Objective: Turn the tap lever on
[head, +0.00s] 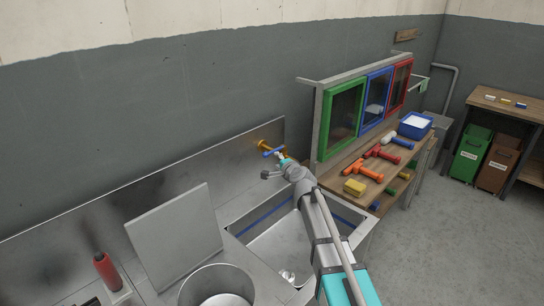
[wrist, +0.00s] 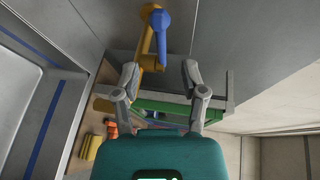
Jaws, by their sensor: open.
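The tap has a brass-orange body (head: 262,145) on the steel splashback above the sink, with a blue lever (head: 273,152). In the wrist view the tap body (wrist: 146,42) is at the top centre, and the blue lever (wrist: 159,38) extends from its head towards my gripper. My gripper (wrist: 160,68) is open and empty. The lever's near end appears between the two fingertips, and the orange body is close beside the left finger. I cannot tell whether either finger touches the tap. In the head view my gripper (head: 281,161) is right at the tap and partly covers it.
The steel sink (head: 290,245) lies below my arm. A board with green (head: 345,120), blue and red frames stands to the right, behind a wooden bench with hammers (head: 362,171) and a yellow sponge (head: 355,187). A grey panel (head: 175,237) leans left of the sink.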

